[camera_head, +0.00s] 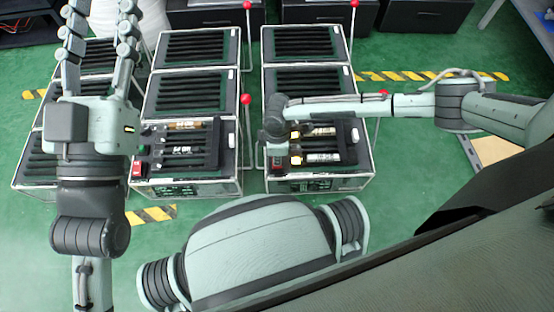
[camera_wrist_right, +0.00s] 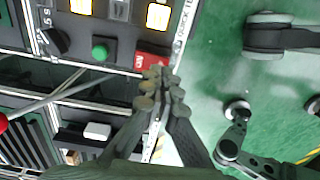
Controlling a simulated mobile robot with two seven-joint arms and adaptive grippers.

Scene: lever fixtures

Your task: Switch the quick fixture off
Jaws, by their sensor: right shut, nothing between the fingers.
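The right-hand front fixture box (camera_head: 320,186) has black slats, a white metal frame and a lever with a red ball. In the right wrist view its panel shows a red switch (camera_wrist_right: 152,60), a green button (camera_wrist_right: 100,50), a black knob (camera_wrist_right: 53,42) and lit yellow squares. My right gripper (camera_wrist_right: 158,82) is shut and empty, its fingertips just beside the red switch; contact cannot be told. In the head view the right wrist hides part of this panel. My left gripper (camera_head: 103,12) is open and empty at upper left.
A similar fixture box (camera_head: 185,190) with a red switch (camera_head: 137,169) stands to the left. More slatted boxes stand behind, with upright red-ball levers (camera_head: 246,99) between the columns.

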